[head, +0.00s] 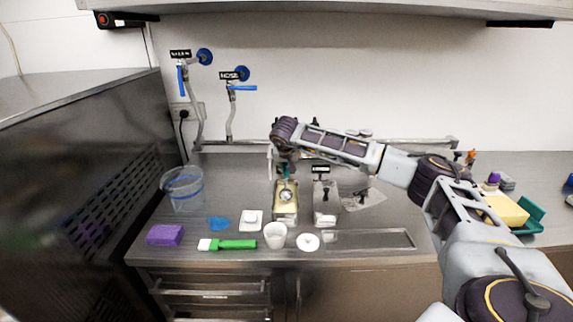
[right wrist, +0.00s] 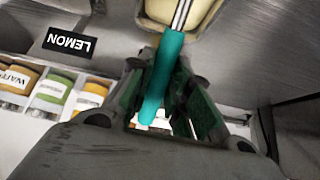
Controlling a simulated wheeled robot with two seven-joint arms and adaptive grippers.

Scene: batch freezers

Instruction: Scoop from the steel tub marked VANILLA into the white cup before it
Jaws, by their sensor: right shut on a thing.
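My right gripper (head: 284,163) is shut on the teal handle of a scoop (right wrist: 167,75), which hangs down from it. The scoop's round metal bowl (head: 286,195) is over or in a steel tub (head: 285,220) with pale yellow content. I cannot tell if the bowl touches the content. No VANILLA label is readable; my gripper covers the area behind this tub. The white cup (head: 275,237) stands upright in front of the tub. The tub also shows at the top of the right wrist view (right wrist: 180,35). My left gripper is not in view.
A second steel tub (head: 325,218) is right of the first, near the LEMON sign (right wrist: 69,43).

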